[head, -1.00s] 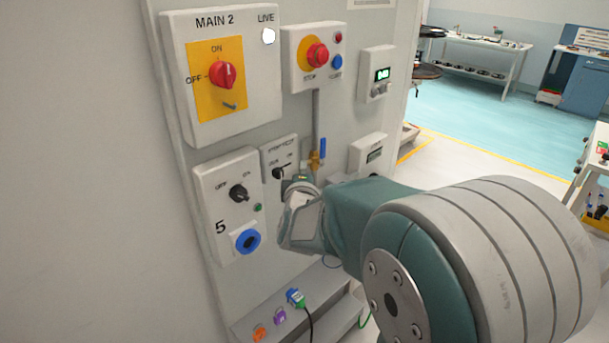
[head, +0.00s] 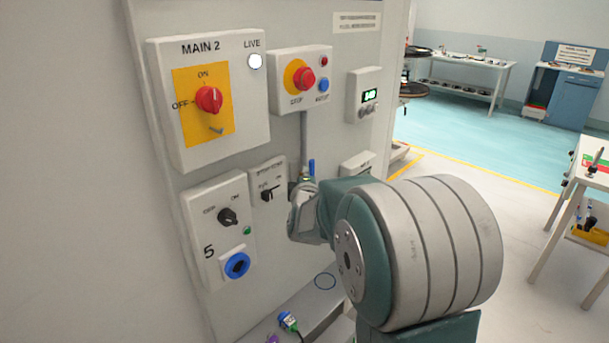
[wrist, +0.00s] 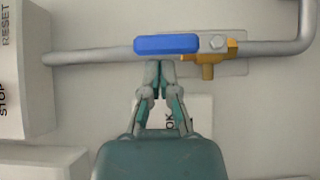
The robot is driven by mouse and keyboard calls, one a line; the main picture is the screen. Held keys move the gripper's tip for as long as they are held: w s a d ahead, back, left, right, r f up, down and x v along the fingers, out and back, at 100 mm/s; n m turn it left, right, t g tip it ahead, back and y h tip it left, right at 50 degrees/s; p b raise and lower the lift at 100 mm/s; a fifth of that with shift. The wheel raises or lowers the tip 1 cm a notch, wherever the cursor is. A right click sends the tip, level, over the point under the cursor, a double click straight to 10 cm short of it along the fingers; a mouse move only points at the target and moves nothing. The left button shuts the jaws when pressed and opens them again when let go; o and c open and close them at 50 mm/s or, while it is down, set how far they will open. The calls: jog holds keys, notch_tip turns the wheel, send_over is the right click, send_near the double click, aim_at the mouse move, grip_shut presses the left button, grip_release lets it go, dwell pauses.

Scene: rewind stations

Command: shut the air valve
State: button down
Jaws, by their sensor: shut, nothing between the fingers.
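The air valve has a blue lever (wrist: 166,44) and a brass body (wrist: 222,48) on a grey pipe (wrist: 90,56). The lever lies along the pipe in the wrist view. In the head view the lever (head: 311,167) shows upright just above my wrist, and the brass body is mostly hidden behind my arm. My gripper (wrist: 160,66) is shut and empty. Its fingertips are at the long side of the lever, near its middle. I cannot tell whether they touch it. The fingertips are hidden in the head view.
The panel carries a red MAIN 2 switch (head: 208,99), a red stop button (head: 304,78), a black selector (head: 228,216) and a blue socket (head: 237,265). A plug (head: 288,321) lies on the ledge below. Open floor (head: 470,190) lies to the right.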

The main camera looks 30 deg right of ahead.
jog(key=shift+w+d+r+m+g, duration=0.1)
jog(key=shift+d+r+m+g, duration=0.1)
jog(key=shift+d+m+g, duration=0.25)
jog(key=shift+w+d+r+m+g+y, duration=0.25)
jog(key=shift+d+m+g+y, duration=0.25)
jog(key=shift+m+g+y, duration=0.25)
jog(key=w+d+f+m+g+y, duration=0.2)
jog(key=d+m+g+y, duration=0.3)
jog(key=y, duration=0.3)
jog(key=shift+w+d+f+m, duration=0.15)
jog(key=shift+d+f+m, duration=0.45)
jog(key=shift+d, duration=0.15)
jog(key=shift+f+y, duration=0.1)
jog(key=shift+y, duration=0.15)
dwell(0.3)
